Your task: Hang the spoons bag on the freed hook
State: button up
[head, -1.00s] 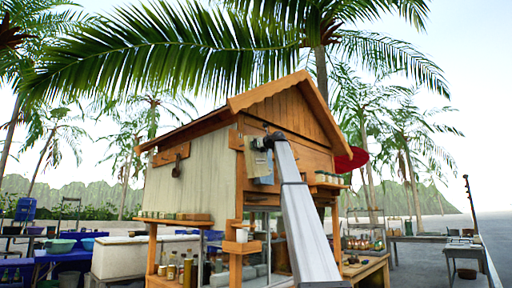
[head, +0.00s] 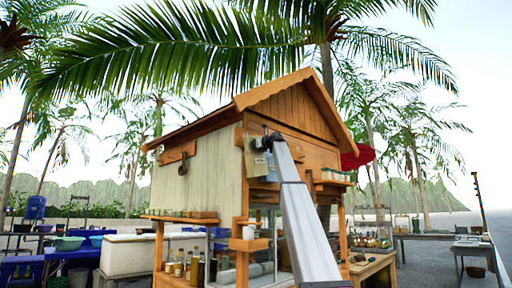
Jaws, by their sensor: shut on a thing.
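My gripper (head: 270,139) is high at the hut's near corner, in front of the wooden board under the gable. It is small and dark in the head view, and its fingers are hard to make out. A pale bag (head: 261,165) hangs just below it, apparently held by it; the spoons cannot be made out. A grey-blue piece shows beside the bag, partly behind my arm. The hook on the board behind is hidden or too small to see. A second wooden hook board (head: 177,153) on the hut's left wall carries a small dark item (head: 183,168).
The wooden hut (head: 205,175) has an overhanging roof edge (head: 195,127) close above my gripper. Jars line a ledge (head: 180,217) on its left side. A small shelf with a white cup (head: 249,232) juts out below the bag.

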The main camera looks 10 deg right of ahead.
jog(key=shift+x, duration=1.1)
jog(key=shift+w+a+f, duration=0.4)
jog(key=shift+w+f, duration=0.1)
jog(key=shift+f, duration=0.1)
jog(key=o, duration=1.6)
jog(key=v, duration=1)
jog(key=shift+s+d, duration=0.25)
jog(key=shift+s, duration=0.05)
